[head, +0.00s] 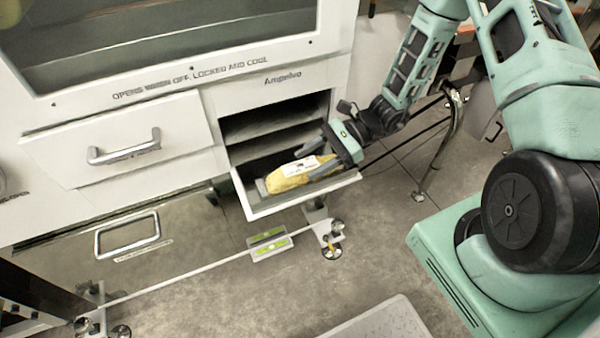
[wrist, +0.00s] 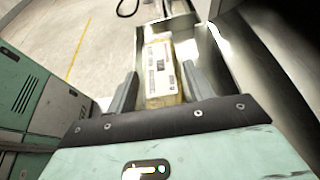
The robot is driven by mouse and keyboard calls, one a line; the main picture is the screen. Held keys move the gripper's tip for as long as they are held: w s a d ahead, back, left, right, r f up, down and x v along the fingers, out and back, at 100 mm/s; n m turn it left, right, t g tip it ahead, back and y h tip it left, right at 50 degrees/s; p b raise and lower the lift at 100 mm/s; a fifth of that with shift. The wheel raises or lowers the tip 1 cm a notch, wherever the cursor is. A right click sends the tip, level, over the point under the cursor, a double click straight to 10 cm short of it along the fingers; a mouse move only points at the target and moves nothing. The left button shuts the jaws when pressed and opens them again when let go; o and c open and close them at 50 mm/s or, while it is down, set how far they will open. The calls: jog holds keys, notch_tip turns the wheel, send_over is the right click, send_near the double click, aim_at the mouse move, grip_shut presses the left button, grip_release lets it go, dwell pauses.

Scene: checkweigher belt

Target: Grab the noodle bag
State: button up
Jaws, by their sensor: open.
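The noodle bag (head: 288,178) is a yellow bag with a white label. It lies in the pulled-out tray (head: 262,208) at the bottom of the open compartment in the white machine. My gripper (head: 322,166) reaches in from the right, low over the tray. In the wrist view the bag (wrist: 161,75) lies between the two fingers of my gripper (wrist: 160,88), which are open on either side of it. I cannot tell whether either finger touches the bag. The near end of the bag is hidden by the gripper body.
Above the tray is an open dark compartment with a shelf (head: 265,128). A closed drawer (head: 120,138) with a metal handle is to its left. Tray walls stand close around the bag. A metal tube leg (head: 447,140) stands right of the tray. Floor (head: 225,290) is open in front.

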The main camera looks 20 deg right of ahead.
jog(key=shift+x, duration=0.9)
jog(key=shift+c, duration=0.2)
jog(key=c, duration=0.7)
